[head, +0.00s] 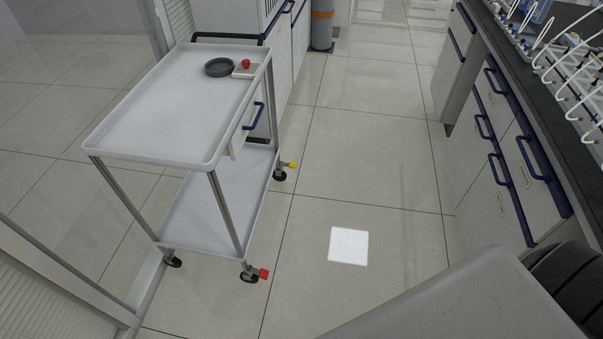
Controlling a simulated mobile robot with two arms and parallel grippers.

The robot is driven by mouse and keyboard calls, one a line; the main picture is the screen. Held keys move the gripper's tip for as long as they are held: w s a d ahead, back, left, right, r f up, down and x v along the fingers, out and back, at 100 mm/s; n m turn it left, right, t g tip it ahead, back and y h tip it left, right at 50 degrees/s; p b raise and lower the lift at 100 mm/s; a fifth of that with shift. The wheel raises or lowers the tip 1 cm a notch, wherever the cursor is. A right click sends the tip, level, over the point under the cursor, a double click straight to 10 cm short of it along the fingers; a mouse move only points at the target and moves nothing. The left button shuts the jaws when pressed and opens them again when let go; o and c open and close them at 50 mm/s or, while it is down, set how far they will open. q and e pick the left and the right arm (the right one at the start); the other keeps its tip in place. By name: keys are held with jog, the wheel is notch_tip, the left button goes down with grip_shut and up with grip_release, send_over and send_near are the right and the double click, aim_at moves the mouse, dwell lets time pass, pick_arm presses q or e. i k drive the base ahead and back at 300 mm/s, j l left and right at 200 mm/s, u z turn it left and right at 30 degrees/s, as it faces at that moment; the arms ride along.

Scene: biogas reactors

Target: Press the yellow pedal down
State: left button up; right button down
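The yellow pedal (292,165) is a small tab on a black caster wheel (280,175) at the far right leg of a white two-tier cart (140,110). It sticks out to the right, low over the floor, and nothing covers it. Its exact tilt is too small to tell. A red pedal (264,273) sticks out from the near right caster (249,278). Neither of my grippers is in view.
A grey dish (219,67) and a red-topped item (246,64) are on the cart's upper shelf. Cabinets with blue handles (500,170) line the right. A white square (348,246) lies on the floor in the clear aisle. A gas cylinder (321,25) stands behind.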

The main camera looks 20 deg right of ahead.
aim_at(292, 165)
jog(key=u, duration=1.8)
jog(key=l, duration=1.35)
jog(key=k+l, duration=0.15)
jog(key=l, duration=2.55)
jog(key=k+l, duration=0.15)
jog(key=l, duration=1.2)
